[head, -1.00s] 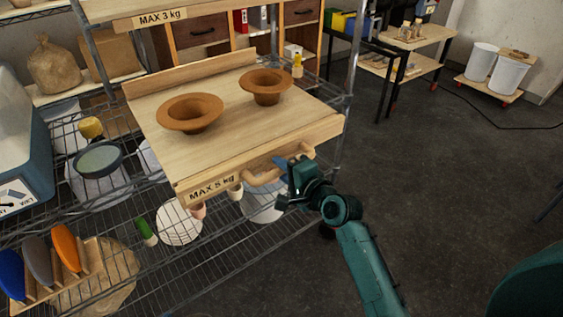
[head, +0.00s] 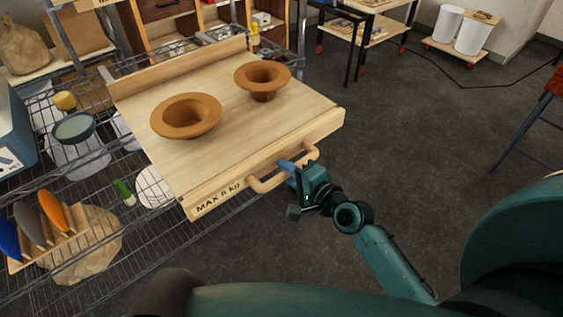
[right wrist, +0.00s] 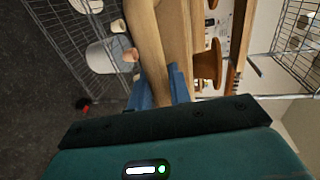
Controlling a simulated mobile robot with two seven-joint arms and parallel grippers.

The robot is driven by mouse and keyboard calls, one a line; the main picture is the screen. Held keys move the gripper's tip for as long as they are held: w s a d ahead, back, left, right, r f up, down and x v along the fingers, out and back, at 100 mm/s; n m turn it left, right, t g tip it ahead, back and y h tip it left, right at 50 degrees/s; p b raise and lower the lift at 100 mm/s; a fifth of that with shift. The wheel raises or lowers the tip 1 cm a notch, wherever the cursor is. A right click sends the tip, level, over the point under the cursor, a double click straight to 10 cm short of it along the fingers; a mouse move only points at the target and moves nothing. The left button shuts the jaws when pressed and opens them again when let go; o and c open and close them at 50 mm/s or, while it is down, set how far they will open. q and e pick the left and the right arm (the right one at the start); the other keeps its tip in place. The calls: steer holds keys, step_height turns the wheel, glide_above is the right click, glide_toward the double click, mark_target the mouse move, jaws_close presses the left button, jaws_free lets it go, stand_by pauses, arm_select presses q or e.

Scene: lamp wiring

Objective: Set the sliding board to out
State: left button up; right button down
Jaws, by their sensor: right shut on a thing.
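The sliding board (head: 190,160) is a pale wooden shelf marked with a weight label, sticking out from the wire rack. A curved wooden handle (head: 266,184) is fixed to its front edge. My right gripper (head: 288,168) is shut on the handle; in the right wrist view its blue fingers (right wrist: 160,92) close around the wooden bar. Two brown flared pots, one nearer (head: 186,117) and one farther (head: 262,80), stand upright on the board. My left gripper is not in view.
The wire rack (head: 100,250) holds a slotted stand with coloured plates, a dark bowl (head: 73,128) and a sack. The floor (head: 420,130) right of the board is open. A red-seated stool (head: 545,100) is at the right edge.

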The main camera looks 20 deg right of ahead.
steer(key=shift+s+d, duration=0.15)
steer(key=shift+s, duration=0.25)
steer(key=shift+f, duration=0.2)
steer(key=c, duration=1.6)
jaws_free()
steer(key=shift+s+d, duration=0.1)
steer(key=shift+s, duration=0.05)
steer(key=shift+o, duration=1.4)
steer(key=shift+s, duration=0.1)
